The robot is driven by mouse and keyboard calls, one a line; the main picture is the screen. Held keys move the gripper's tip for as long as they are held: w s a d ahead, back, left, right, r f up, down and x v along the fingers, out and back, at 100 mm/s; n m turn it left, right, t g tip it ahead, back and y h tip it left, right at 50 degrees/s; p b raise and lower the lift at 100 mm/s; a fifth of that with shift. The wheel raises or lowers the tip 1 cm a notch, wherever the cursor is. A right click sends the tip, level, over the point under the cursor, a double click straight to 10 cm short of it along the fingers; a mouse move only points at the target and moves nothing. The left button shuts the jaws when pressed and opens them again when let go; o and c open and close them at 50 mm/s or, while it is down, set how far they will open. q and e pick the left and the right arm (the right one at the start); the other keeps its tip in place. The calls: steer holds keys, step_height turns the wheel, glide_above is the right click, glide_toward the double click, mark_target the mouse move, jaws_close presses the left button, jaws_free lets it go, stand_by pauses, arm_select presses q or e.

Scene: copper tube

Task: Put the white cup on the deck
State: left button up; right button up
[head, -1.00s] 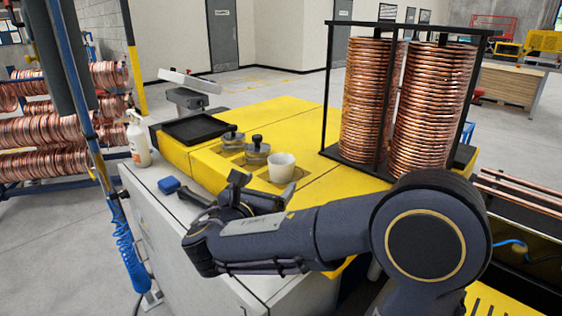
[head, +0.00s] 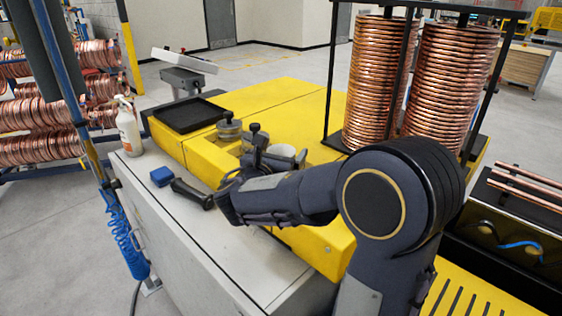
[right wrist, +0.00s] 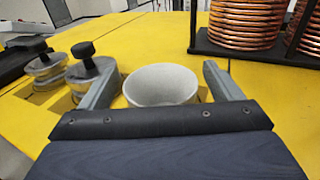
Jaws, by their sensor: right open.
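The white cup (head: 284,151) stands upright at the yellow machine top, partly hidden behind my right gripper in the head view. In the right wrist view the cup (right wrist: 160,84) sits between the two spread fingers, with gaps at both sides. My right gripper (head: 268,152) is open, low over the yellow deck (head: 275,100) and close to the cup. The cup's base is hidden by the gripper in the wrist view. My left gripper is out of view.
Knobbed metal weights (right wrist: 92,70) stand left of the cup, close to one finger. Copper coils (head: 378,85) in a black frame stand behind right. A black tray (head: 186,114), a blue block (head: 162,176), a black handled tool (head: 192,193) and a spray bottle (head: 129,130) are to the left.

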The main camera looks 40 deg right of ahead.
steer(key=c, duration=1.2)
steer(key=shift+o, duration=0.2)
